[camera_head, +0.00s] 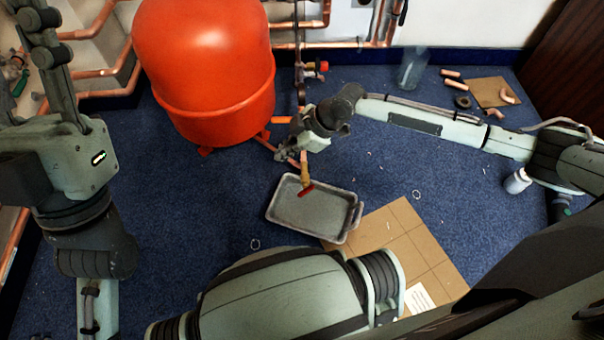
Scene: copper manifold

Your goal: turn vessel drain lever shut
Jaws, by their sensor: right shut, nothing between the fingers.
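The vessel (205,65) is a big orange-red tank on short feet at the upper left of the middle. My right gripper (284,154) is at its lower right, close to the vessel's foot and the low pipework. It is shut and holds nothing. Just below it a brass-coloured piece (304,170) with a red end (306,190) shows over the tray; I cannot tell whether this is the drain lever. The gripper and wrist hide part of the drain. My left gripper (38,22) is at the top left, far from the drain; its fingers are too unclear to judge.
A grey metal tray (348,222) lies on the blue carpet below the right gripper. A cardboard sheet (402,243) lies beside it. Copper pipes with a red-handled valve (322,67) run along the wall. A clear jar (413,68) and copper offcuts (450,74) are at the back right.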

